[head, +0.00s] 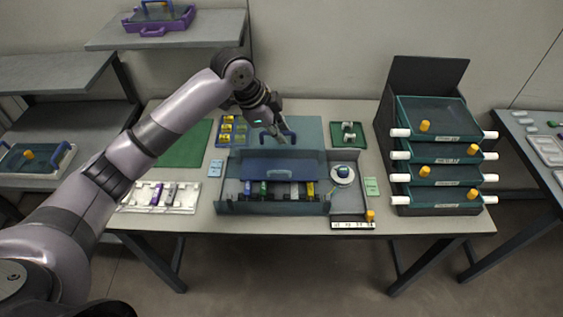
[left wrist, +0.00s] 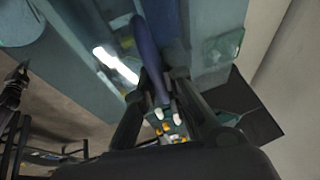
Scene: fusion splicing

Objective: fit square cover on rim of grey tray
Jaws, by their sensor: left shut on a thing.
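The grey tray (head: 222,193) sits in the middle of the table, with several coloured parts along its front inside. A dark blue square cover (head: 284,171) is over the rear part of the tray; I cannot tell whether it touches the rim. My left gripper (head: 286,137) is just behind and above the cover. In the left wrist view the gripper (left wrist: 172,112) is shut on a dark blue piece (left wrist: 150,55), which appears to be part of the cover. The exact contact is hidden in the head view. My right gripper is not in view.
A white spool (head: 343,175) is in the side compartment at right. A white tray (head: 160,196) is at left, and a small green tray (head: 348,135) is behind right. A stack of teal trays (head: 437,152) stands at the right end. A yellow-celled box (head: 232,130) is behind left.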

